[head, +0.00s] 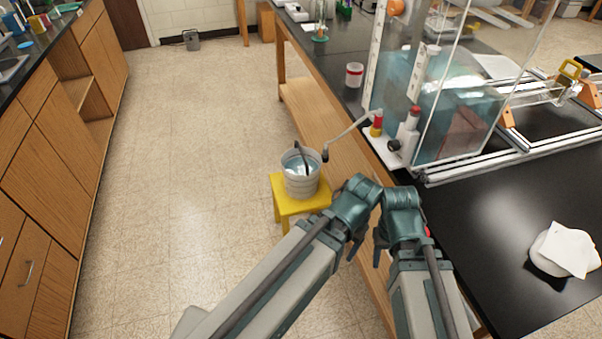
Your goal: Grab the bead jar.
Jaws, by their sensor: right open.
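A small white jar with a red band (355,75) stands upright on the black bench, left of the clear panels. It is the likeliest bead jar, but its contents are too small to make out. My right gripper (381,250) hangs at the bench's near-left edge, well short of the jar and empty as far as I see; it is open. My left gripper (354,248) is just left of it, beyond the bench edge. Its fingers are mostly hidden, so its opening cannot be made out. Neither gripper touches the jar.
A grey bucket (300,182) stands on a yellow stool (283,204) beside the bench. Clear panels (470,80) and a metal extrusion frame (470,172) stand on the black bench (475,225). The floor left is clear.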

